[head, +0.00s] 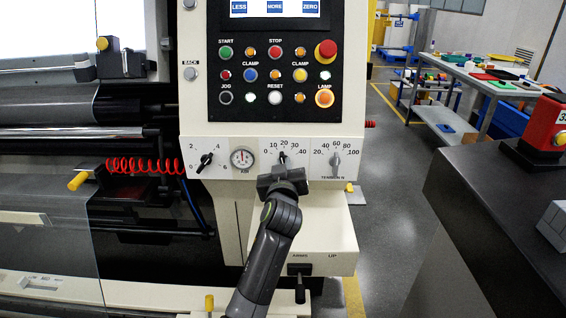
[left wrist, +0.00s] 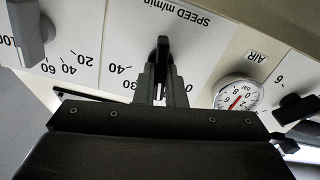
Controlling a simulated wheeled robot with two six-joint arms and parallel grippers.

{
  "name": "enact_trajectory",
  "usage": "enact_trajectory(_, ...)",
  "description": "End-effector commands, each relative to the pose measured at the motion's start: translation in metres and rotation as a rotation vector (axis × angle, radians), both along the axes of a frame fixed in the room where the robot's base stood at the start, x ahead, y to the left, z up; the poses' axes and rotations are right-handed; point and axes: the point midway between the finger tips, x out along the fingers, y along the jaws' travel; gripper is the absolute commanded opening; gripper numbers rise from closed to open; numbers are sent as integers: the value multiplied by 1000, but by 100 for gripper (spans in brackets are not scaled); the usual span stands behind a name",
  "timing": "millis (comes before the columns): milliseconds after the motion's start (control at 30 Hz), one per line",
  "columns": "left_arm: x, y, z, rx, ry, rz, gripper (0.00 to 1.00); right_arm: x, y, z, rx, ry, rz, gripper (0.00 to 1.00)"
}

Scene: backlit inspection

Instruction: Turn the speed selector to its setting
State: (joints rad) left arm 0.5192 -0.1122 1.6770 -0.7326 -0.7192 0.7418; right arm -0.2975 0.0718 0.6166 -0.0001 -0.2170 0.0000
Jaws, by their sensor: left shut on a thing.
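The speed selector (head: 282,155) is a small black knob on the pale dial panel in the head view, with a scale from 10 to 40 visible around it. My left gripper (head: 282,172) is in front of it and hides its lower part and part of the scale. In the left wrist view, which shows the panel upside down, the black knob (left wrist: 162,47) under the "SPEED m/min" label stands about upright. There my left gripper (left wrist: 162,88) has its two grey fingers shut on the knob's sides. I cannot read the exact setting. My right gripper is not in view.
An air gauge (head: 243,158) and a black selector (head: 204,161) sit left of the speed dial. A grey tension knob (head: 336,163) sits to its right. Buttons and a red emergency stop (head: 325,50) are above. A pale box (head: 325,240) juts out below.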

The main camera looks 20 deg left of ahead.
Motion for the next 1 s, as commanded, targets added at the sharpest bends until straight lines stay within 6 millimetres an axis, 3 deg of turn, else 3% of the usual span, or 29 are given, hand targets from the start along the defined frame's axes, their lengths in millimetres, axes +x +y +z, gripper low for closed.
enact_trajectory(1000, 2, -6, 3, 920, 260, -1, 0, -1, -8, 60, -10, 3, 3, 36)
